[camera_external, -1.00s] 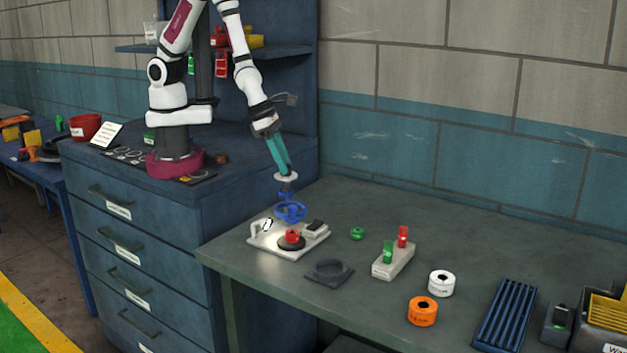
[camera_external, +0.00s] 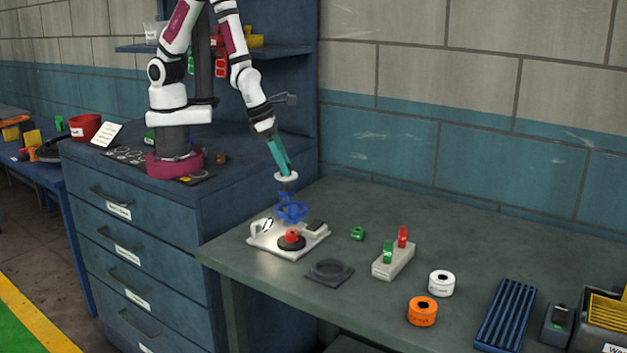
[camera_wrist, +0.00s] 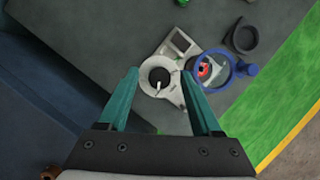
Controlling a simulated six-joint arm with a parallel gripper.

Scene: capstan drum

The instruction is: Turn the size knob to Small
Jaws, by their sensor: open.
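A pale round dial with a dark centre and a white pointer (camera_wrist: 157,76) lies between my fingertips in the wrist view. I take it to be the size knob; its lettering is too small to read. In the external view a white disc (camera_external: 286,176) shows just under my fingertips. My gripper (camera_wrist: 160,72) is open, with one teal finger on each side of the dial, and seems empty. Whether the fingers touch it I cannot tell. My gripper (camera_external: 280,156) points down above the pale base plate (camera_external: 263,242). A blue ring (camera_external: 292,212) is below the disc.
A red piece (camera_external: 292,236) sits on a black disc on the plate. A dark ring holder (camera_external: 329,271), a green piece (camera_external: 357,233), a grey block with green and red pegs (camera_external: 393,262), and white (camera_external: 441,283) and orange (camera_external: 422,311) rolls stand to the right.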

